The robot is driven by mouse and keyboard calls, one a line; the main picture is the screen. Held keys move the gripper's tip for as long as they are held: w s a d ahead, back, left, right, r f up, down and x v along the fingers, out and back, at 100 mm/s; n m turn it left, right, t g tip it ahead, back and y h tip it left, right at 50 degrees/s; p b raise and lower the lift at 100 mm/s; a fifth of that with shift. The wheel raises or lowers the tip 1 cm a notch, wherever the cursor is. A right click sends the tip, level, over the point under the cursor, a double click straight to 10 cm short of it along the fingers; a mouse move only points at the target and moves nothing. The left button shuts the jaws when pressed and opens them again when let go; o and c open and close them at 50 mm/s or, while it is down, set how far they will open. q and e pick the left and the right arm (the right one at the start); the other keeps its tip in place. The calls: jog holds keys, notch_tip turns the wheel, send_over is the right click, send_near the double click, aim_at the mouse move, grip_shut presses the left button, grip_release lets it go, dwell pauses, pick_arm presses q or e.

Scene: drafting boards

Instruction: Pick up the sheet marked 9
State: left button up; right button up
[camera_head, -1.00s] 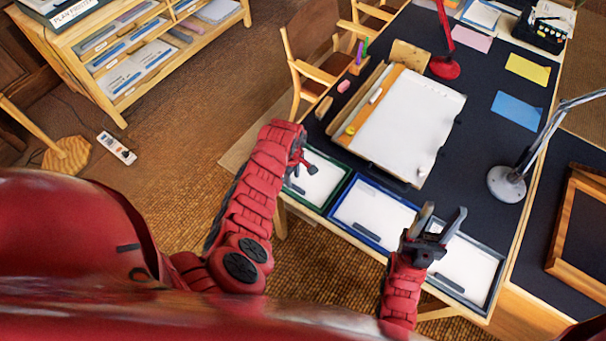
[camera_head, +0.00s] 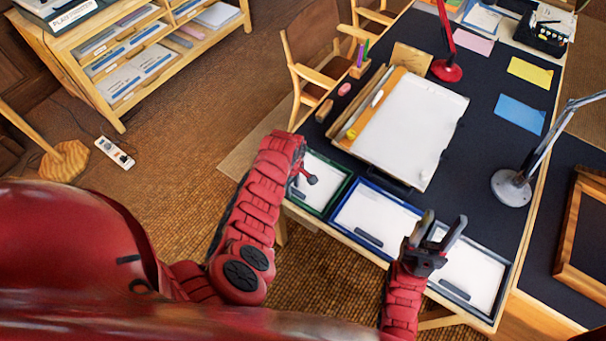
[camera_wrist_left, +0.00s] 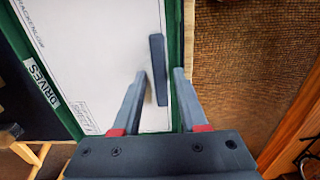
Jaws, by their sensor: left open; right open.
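No mark 9 can be read in any view. White sheets lie in three framed trays along the desk's near edge: a green tray (camera_head: 340,204), a blue tray (camera_head: 374,256) and a grey tray (camera_head: 507,284). My left gripper (camera_head: 307,179) is open over the green tray's left side. In the left wrist view, the open jaws (camera_wrist_left: 160,73) are at the tray's green edge, beside a dark bar (camera_wrist_left: 157,60) on the white sheet (camera_wrist_left: 95,45). The tray's label reads DRIVES (camera_wrist_left: 41,82). My right gripper (camera_head: 444,224) is open above the gap between the blue and grey trays.
Behind the trays lie a white drawing board (camera_head: 413,125), a red lamp (camera_head: 447,70) and a grey lamp (camera_head: 511,188). Yellow (camera_head: 530,71) and blue (camera_head: 520,113) sheets lie on the dark desk. A chair (camera_head: 312,75) stands at the left.

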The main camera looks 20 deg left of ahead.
pick_arm(q)
jog(key=shift+f, duration=0.15)
jog(key=shift+p, duration=0.35)
dwell(0.5)
grip_shut()
jog(key=shift+r, duration=0.25)
jog(key=shift+r+p, duration=0.5)
jog(key=shift+p, duration=0.3)
jog(key=shift+r, duration=0.1)
